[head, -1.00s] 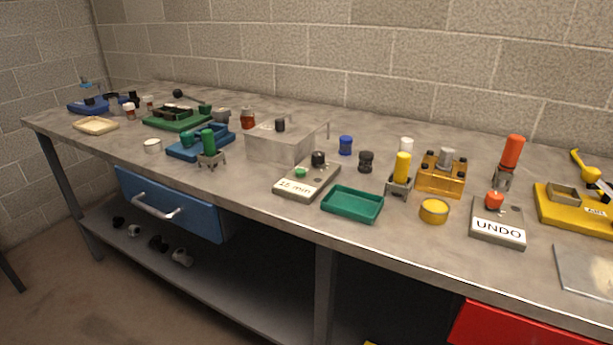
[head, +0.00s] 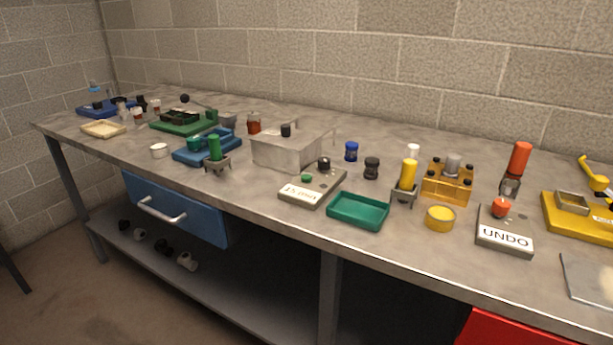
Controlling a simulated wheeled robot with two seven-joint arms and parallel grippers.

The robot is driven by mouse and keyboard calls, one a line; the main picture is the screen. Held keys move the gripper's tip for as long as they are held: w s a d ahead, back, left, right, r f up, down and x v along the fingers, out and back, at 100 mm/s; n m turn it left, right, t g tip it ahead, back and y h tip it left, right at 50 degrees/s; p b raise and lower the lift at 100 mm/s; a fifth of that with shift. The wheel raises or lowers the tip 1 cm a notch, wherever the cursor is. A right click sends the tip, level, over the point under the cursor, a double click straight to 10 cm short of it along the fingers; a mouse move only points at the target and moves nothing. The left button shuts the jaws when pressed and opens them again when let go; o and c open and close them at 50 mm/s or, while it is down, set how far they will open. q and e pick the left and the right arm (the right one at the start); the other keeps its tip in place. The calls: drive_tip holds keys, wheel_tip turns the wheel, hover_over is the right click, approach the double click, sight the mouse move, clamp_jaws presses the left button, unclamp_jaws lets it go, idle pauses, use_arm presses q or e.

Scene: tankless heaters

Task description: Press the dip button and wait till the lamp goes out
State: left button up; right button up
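A grey box (head: 297,195) with a white label, apparently a time in minutes, stands near the front edge of the bench. It carries a green button (head: 307,178) and a dark round knob (head: 324,164). A metal tank-like box (head: 272,153) with a black knob stands behind it. Another grey box (head: 505,249), labelled UNDO, has an orange-red button (head: 502,206) and stands to the right. No label reading "dip" can be made out, and I cannot tell which part is the lamp or whether it is lit. Neither of my grippers is in view.
A teal tray (head: 357,223) and a yellow round tin (head: 440,224) lie near the front edge. A green cylinder on a stand (head: 215,147) and a yellow one (head: 409,174) stand upright. A blue drawer (head: 175,207) hangs below the bench.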

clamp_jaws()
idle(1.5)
